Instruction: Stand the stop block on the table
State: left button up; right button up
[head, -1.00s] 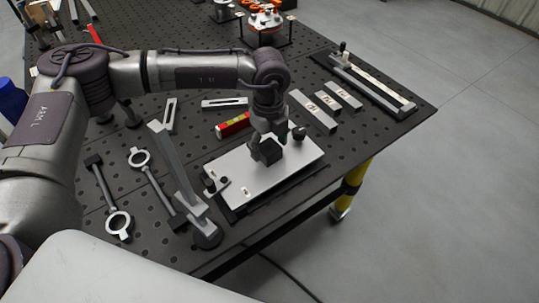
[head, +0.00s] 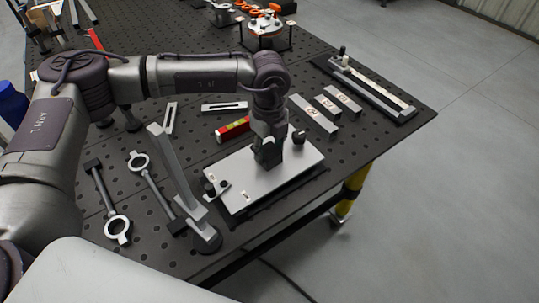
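My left gripper (head: 267,161) points down over the white plate (head: 243,190) near the table's right front edge. Its fingers are dark and small in the head view, and I cannot tell whether they are open or hold anything. Whether they touch the plate is also unclear. Several grey bar-shaped blocks with small labels (head: 318,115) lie on the perforated table (head: 375,135) behind and right of the plate. The labels are too small to read, and I cannot tell which thing is the stop block. My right gripper is not in view.
Ring-ended rods (head: 117,229) lie at left. A rail fixture (head: 372,86) lies at the right edge.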

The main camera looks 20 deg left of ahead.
aim_at(269, 151)
pick_arm(q)
jog(key=shift+c, duration=0.9)
jog(key=shift+r, duration=0.1)
jog(key=shift+r+p, duration=1.2)
jog(key=shift+r, duration=1.75)
